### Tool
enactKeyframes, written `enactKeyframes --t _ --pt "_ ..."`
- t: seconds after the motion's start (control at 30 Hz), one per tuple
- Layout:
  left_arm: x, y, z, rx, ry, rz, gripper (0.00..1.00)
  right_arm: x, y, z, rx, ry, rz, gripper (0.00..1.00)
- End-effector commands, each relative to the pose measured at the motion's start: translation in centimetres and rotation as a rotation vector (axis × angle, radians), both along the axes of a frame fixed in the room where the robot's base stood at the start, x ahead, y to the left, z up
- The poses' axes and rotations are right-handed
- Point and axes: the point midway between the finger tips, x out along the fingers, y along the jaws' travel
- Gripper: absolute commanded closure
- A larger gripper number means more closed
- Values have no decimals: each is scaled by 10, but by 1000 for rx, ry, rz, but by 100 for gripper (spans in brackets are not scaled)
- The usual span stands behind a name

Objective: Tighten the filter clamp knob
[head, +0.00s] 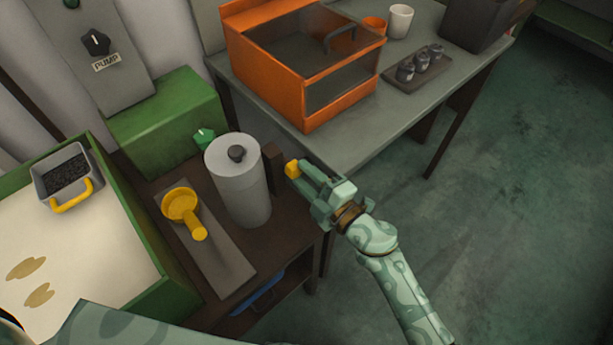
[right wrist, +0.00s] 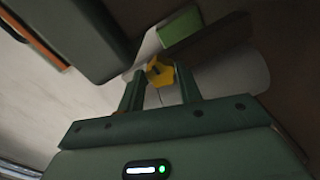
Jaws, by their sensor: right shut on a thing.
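The yellow clamp knob (head: 292,169) is on the right side of the grey filter cylinder (head: 238,185), by a dark bracket (head: 272,165). My right gripper (head: 301,172) comes in from the right and is shut on the knob. In the right wrist view the yellow knob (right wrist: 160,70) sits between the two fingertips of the gripper (right wrist: 160,78), with the pale cylinder (right wrist: 225,75) behind it. The cylinder stands upright with a black knob on its lid. My left gripper is not in view.
A yellow funnel-like part (head: 182,205) lies on a grey plate (head: 222,262) left of the cylinder. A green-rimmed tray (head: 165,275) holds a grey bin (head: 68,180). An orange box (head: 300,100) stands on the grey table (head: 345,145) behind. Open floor lies to the right.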

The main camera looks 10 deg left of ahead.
Motion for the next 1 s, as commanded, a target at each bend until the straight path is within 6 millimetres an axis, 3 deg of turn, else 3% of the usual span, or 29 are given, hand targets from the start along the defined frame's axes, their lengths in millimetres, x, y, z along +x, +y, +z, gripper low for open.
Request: enactKeyframes --t 1.0 --pt "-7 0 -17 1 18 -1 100 -1 0 0 -598 -761 3 88"
